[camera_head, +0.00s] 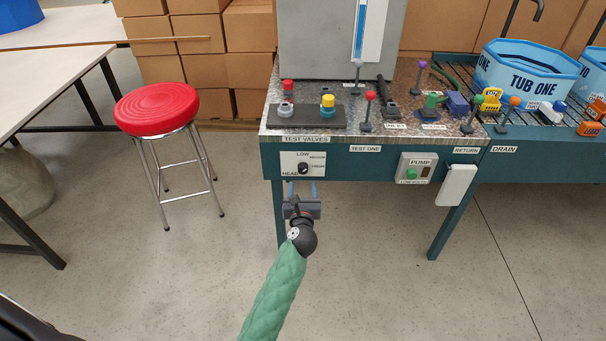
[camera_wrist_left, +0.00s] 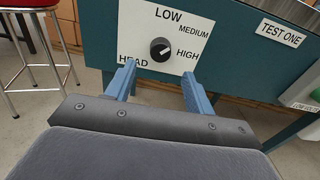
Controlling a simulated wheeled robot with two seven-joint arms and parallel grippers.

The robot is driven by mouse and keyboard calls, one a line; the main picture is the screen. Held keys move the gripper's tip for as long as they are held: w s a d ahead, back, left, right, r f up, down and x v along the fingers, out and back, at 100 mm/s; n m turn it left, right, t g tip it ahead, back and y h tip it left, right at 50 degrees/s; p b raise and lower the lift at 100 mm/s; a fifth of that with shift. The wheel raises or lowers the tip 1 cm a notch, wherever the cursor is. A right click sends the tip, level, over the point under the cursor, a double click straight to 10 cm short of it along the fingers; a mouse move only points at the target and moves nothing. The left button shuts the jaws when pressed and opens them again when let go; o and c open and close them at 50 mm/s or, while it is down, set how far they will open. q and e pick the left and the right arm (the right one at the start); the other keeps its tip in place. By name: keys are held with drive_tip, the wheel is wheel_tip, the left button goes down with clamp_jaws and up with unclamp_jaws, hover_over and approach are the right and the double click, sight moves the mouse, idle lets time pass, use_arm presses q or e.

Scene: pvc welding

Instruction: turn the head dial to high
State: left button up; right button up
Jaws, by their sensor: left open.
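The head dial is a small black round knob (camera_head: 303,168) on a white label plate (camera_head: 290,158) on the teal front of the bench. In the left wrist view the knob (camera_wrist_left: 160,49) sits mid-plate, with LOW above it, MEDIUM at upper right, HIGH at right and HEAD at lower left. A small light mark shows on its face; I cannot tell for sure which word it points to. My left gripper (camera_head: 302,188) is open, just below the plate. Its two blue fingers (camera_wrist_left: 157,74) lie below and either side of the knob, apart from it. My right gripper is not visible.
The bench top (camera_head: 350,140) carries several valves and levers above the dial. A red stool (camera_head: 157,108) stands left of the bench. The floor before the bench is clear.

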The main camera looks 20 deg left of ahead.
sight(303, 172)
use_arm(q)
drive_tip(key=shift+x, duration=3.55)
drive_tip(key=c, duration=1)
